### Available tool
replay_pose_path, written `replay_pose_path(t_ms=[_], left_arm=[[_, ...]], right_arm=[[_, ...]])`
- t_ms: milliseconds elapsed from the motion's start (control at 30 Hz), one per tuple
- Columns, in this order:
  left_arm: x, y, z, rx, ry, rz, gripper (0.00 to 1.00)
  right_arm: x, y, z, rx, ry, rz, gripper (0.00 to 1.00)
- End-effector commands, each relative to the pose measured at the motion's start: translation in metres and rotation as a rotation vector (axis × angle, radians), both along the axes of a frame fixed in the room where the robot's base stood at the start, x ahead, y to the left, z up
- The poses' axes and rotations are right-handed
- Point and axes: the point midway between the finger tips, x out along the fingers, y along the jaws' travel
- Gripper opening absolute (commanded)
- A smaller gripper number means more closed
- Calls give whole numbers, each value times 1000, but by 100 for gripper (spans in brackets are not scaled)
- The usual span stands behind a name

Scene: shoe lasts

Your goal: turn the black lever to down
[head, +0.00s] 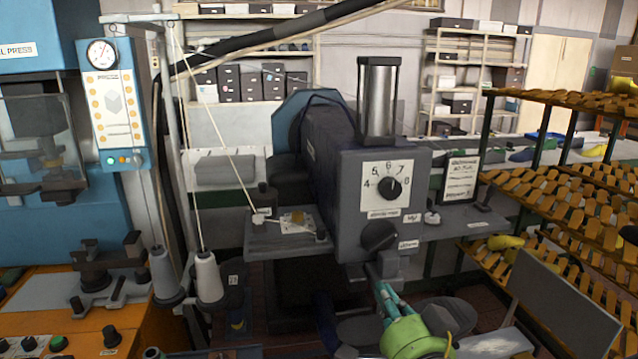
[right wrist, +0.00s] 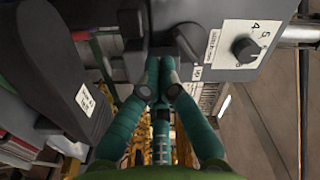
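The black lever (head: 380,236) is a round black knob with a handle, low on the front of the grey machine (head: 349,200), below the numbered dial. It also shows in the right wrist view (right wrist: 187,45); the exact angle of its handle is hard to tell. My right gripper (head: 381,281) has teal fingers and comes up from below. Its fingertips (right wrist: 160,66) are close together and look shut with nothing visible between them. They are just below the lever; I cannot tell whether they touch it. My left gripper is not in view.
A numbered dial (head: 390,188) sits above the lever. A metal cylinder (head: 378,98) stands on top of the machine. Thread cones (head: 206,277) and a blue press (head: 40,130) are at left. Racks of shoe lasts (head: 570,180) fill the right. A grey panel (head: 563,303) stands at lower right.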

Motion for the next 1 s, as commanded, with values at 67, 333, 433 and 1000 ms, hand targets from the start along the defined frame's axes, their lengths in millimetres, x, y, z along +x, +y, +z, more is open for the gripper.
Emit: replay_pose_path(t_ms=[67,333,433,1000], left_arm=[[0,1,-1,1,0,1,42],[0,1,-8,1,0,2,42],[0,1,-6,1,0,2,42],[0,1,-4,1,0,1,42]], right_arm=[[4,1,2,6,-7,2,0],[34,7,1,6,-8,1,0],[46,10,3,10,-4,1,0],[69,14,2,7,-4,2,0]])
